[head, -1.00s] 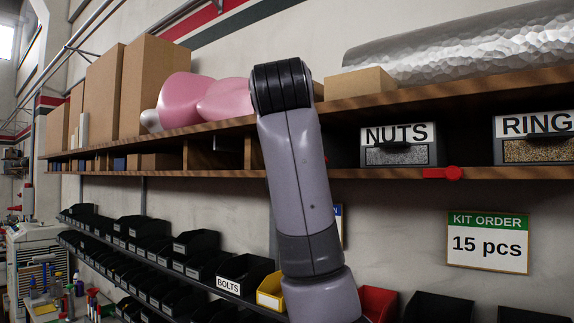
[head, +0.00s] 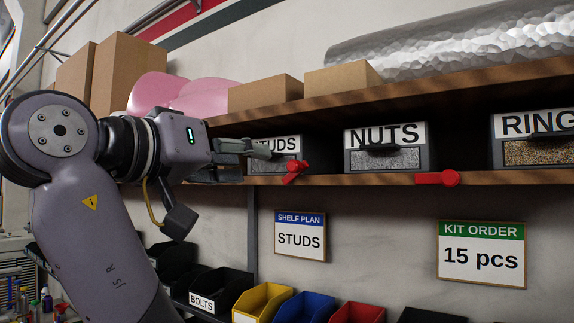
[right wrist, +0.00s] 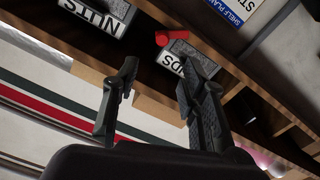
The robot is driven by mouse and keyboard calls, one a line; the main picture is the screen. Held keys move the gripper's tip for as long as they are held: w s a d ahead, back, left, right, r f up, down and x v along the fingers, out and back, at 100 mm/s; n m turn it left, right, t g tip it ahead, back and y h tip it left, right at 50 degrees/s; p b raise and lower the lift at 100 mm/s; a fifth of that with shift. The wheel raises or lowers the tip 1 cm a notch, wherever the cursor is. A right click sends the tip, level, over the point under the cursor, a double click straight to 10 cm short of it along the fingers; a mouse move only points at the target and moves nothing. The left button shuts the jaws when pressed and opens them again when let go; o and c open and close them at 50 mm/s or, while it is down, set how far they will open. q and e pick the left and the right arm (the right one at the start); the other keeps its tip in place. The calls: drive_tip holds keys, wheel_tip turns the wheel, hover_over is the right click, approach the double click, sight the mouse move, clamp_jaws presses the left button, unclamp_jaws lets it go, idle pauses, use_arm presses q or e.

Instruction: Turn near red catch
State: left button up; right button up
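One red catch (head: 295,171) sits tilted on the shelf edge at the lower right of the STUDS drawer (head: 287,144). A second red catch (head: 450,178) lies level along the edge below and right of the NUTS drawer (head: 387,158). My right gripper (head: 254,160) is in front of the STUDS drawer, just left of the tilted catch, and partly hides the drawer's label. In the right wrist view its fingers (right wrist: 160,70) are spread with nothing between them; the tilted catch (right wrist: 168,38) and the STUDS drawer (right wrist: 176,58) lie beyond the tips. My left gripper is not in view.
A RINGS drawer (head: 540,150) stands further right on the wooden shelf (head: 380,181). Cardboard boxes (head: 265,93), a pink object (head: 175,94) and a silver roll (head: 460,50) lie on the upper board. Open bins (head: 305,305) sit below. The wall below the shelf is clear around the signs.

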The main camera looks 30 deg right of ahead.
sight(291, 166)
drive_tip(key=p+x, duration=0.1)
drive_tip(key=x, duration=1)
drive_tip(key=shift+w+d, duration=0.25)
drive_tip(key=shift+d, duration=0.05)
drive_tip(key=shift+w+d+f, duration=0.1)
drive_tip(key=shift+w+d, duration=0.2)
drive_tip(key=shift+d, duration=0.1)
drive_tip(key=shift+s, duration=0.1)
drive_tip(key=shift+c, duration=1.2)
clamp_jaws()
